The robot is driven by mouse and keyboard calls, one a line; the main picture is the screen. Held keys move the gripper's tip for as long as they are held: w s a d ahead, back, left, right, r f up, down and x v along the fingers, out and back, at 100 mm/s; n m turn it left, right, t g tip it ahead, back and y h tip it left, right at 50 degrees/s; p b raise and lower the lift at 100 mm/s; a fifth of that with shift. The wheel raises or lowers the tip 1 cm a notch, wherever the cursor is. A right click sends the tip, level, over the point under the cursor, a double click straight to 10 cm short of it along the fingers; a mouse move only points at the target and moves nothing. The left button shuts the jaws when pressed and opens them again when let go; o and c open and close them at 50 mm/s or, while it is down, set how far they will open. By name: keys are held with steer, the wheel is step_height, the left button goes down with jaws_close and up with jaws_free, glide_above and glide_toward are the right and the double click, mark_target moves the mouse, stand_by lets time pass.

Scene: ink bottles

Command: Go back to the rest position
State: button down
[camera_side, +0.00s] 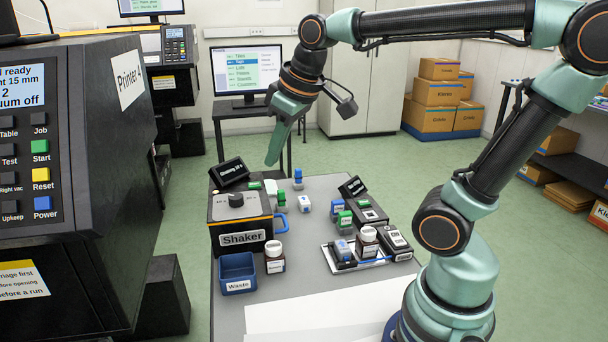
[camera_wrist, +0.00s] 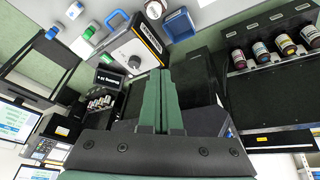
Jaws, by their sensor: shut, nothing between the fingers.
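My gripper (camera_side: 272,160) hangs in the air above the far end of the grey work table (camera_side: 230,310), fingers pointing down. It is shut and empty. In the wrist view its two green fingers (camera_wrist: 160,95) lie together with nothing between them. The shaker (camera_side: 240,218), a black and yellow box with a knob, stands on the table below and left of my gripper. The same shaker (camera_wrist: 135,50) shows beyond the fingers in the wrist view. Nothing touches the gripper.
A blue waste bin (camera_side: 238,274) and a brown bottle (camera_side: 274,257) stand before the shaker. Small bottles and a tray (camera_side: 345,262) stand at the table's right. A large black printer (camera_side: 105,200) stands at the left. White sheets (camera_side: 330,312) cover the near end. Air around the gripper is clear.

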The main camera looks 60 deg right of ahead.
steer(key=s+a+f+m, duration=0.1)
steer(key=s+f, duration=0.3)
steer(key=shift+s+a+f+t, duration=0.2)
steer(key=shift+s+a+t, duration=0.1)
steer(key=shift+a+t, duration=0.1)
stand_by(7.1)
